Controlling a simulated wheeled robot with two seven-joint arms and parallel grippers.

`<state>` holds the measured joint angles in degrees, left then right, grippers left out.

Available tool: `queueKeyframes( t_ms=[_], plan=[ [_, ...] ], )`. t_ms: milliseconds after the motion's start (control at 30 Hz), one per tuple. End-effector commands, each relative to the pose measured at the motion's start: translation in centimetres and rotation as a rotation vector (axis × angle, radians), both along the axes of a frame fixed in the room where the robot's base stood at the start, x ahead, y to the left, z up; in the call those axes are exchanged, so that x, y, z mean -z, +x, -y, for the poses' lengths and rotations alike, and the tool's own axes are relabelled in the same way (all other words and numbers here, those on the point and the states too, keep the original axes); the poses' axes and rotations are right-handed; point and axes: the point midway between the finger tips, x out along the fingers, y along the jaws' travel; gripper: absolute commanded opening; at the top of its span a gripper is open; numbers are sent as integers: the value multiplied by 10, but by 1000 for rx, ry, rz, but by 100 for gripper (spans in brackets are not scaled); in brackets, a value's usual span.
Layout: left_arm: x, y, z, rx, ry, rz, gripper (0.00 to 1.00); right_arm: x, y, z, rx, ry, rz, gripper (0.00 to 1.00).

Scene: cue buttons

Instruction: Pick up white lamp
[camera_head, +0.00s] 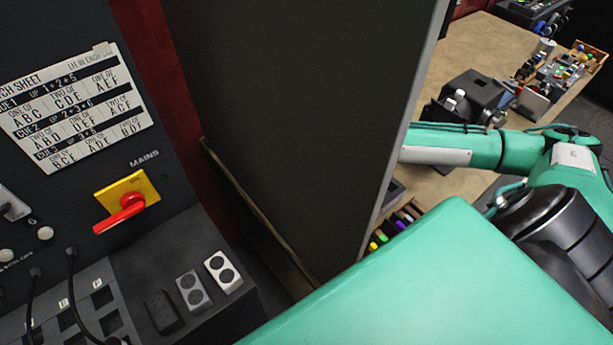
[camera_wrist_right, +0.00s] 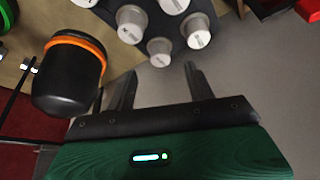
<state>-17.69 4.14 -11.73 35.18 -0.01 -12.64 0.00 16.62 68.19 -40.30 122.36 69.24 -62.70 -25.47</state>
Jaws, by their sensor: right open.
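In the right wrist view, several pale, white-grey knob-like cylinders, one of them (camera_wrist_right: 160,48), sit close together on a dark block (camera_wrist_right: 182,58) at the top. I cannot tell which of them, if any, is the white lamp. My right gripper (camera_wrist_right: 160,75) is open and empty, its two fingers pointing toward these cylinders. In the head view, a black box (camera_head: 485,92) with small white cylinders (camera_head: 459,94) stands on the wooden bench. My right arm reaches behind the dark panel there, which hides its gripper. My left gripper is not in view.
A tall dark panel (camera_head: 300,110) blocks the middle of the head view. The control console (camera_head: 75,200) with a red switch (camera_head: 120,221) is at left. The bench (camera_head: 474,48) holds clutter. A black cylinder with an orange ring (camera_wrist_right: 72,80) is close by the gripper's left finger.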

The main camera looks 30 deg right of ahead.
Motion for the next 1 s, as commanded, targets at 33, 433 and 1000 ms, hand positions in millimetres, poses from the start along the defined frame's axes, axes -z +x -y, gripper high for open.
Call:
queueKeyframes(
  t_ms=[33, 433, 1000],
  plan=[
    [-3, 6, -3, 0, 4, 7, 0, 4, 1, -3, -1, 2, -1, 54],
    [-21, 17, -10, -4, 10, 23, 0, 25, 7, -17, 0, 2, -3, 54],
    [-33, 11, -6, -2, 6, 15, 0, 59, 14, -29, -2, -2, 0, 54]
  ],
)
